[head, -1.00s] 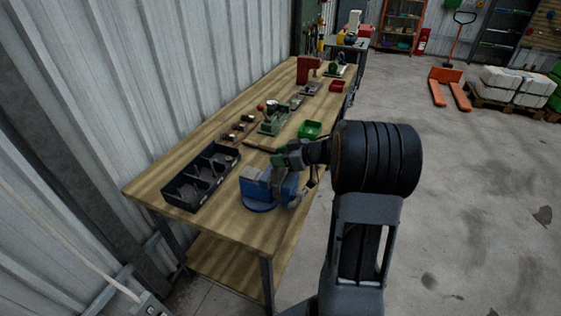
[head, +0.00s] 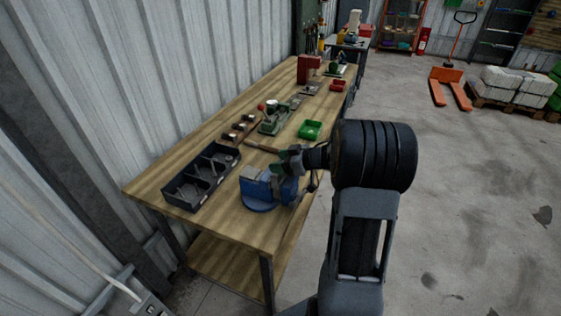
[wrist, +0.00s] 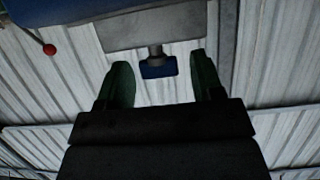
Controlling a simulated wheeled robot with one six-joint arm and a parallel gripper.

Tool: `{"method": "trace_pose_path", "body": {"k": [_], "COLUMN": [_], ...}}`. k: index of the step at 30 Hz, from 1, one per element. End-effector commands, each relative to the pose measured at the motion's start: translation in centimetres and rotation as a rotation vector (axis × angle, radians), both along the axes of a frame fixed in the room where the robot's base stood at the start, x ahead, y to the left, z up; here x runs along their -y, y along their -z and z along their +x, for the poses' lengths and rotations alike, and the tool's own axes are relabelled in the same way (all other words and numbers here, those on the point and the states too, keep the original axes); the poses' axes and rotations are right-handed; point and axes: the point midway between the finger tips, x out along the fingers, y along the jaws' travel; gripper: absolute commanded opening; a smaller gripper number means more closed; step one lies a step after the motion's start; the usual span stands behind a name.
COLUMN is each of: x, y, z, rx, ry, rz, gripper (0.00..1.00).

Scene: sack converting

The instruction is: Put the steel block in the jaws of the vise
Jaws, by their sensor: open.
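The blue vise (head: 262,194) stands on the near end of the workbench, with pale grey metal (head: 256,174) at its top. I cannot pick out the steel block for certain; I cannot tell whether any of this grey metal is the block. My gripper (head: 288,158) is at the vise's right rear side, partly hiding it. In the wrist view my gripper (wrist: 161,84) has its two green fingers wide apart with nothing clasped. A small blue part on a grey stem (wrist: 158,68) shows beyond and between the fingertips, below a wide grey plate (wrist: 170,28).
The wooden workbench (head: 225,222) runs along the corrugated wall. A black divided tray (head: 202,177) lies left of the vise. A green bin (head: 310,130), a green device (head: 273,120) and a red bin (head: 338,86) stand farther back.

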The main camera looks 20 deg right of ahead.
Motion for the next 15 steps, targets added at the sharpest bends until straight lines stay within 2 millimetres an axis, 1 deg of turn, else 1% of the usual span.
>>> {"method": "trace_pose_path", "body": {"k": [5, 15], "x": [1.5, 5.4], "y": [-0.9, -3.2], "z": [-1.5, -5.8], "rx": [0.003, 0.001], "ry": [0.004, 0.004], "rz": [-0.001, -0.001], "gripper": [0.61, 0.61]}}
